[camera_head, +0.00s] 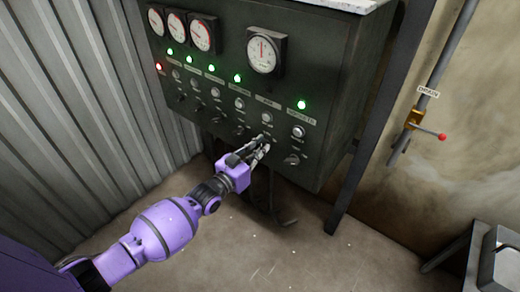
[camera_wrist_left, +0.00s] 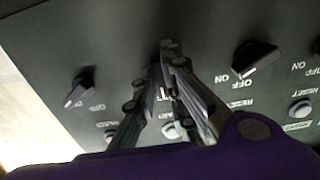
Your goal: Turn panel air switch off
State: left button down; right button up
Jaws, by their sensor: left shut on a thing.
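A dark control panel (camera_head: 335,55) shows in the head view, with a row of black rotary switches along its lower part. My left gripper (camera_head: 263,147) reaches the panel from the lower left, at the second switch position from the right. In the wrist view the fingers of my left gripper (camera_wrist_left: 168,60) meet at the panel face, closed on a switch knob that they mostly hide. One neighbouring switch (camera_wrist_left: 255,62) with OFF and ON marks is on the right, another (camera_wrist_left: 80,92) on the left. The held knob's setting cannot be read. My right gripper is not in view.
Several gauges (camera_head: 263,53) and lit green lamps (camera_head: 301,105) sit above the switches. A panel leg (camera_head: 353,190) stands at the right. A pipe valve with a red-tipped lever (camera_head: 428,131) is on the right wall. Corrugated metal (camera_head: 75,110) bounds the left side.

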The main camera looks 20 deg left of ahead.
pick_arm(q)
jog(key=c, duration=1.8)
grip_release()
jog(key=v, duration=1.2)
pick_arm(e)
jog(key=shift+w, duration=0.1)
pick_arm(q)
jog(key=s+d+f+n+g+y+p, duration=0.1)
jog(key=s+f, duration=0.3)
jog(key=s, duration=0.7)
jog(key=s+d+f+n+g+y+p, duration=0.1)
jog(key=s+d+f+g+y+p, duration=0.1)
jog(key=s, duration=1)
jog(key=s+d+f+n+g+y+p, duration=0.1)
jog(key=s+f+g, duration=0.4)
jog(key=s, duration=0.7)
notch_tip(320, 180, down, 3)
jog(key=shift+d+r+y+p, duration=0.15)
jog(key=shift+y+p, duration=0.75)
jog(key=shift+p, duration=0.1)
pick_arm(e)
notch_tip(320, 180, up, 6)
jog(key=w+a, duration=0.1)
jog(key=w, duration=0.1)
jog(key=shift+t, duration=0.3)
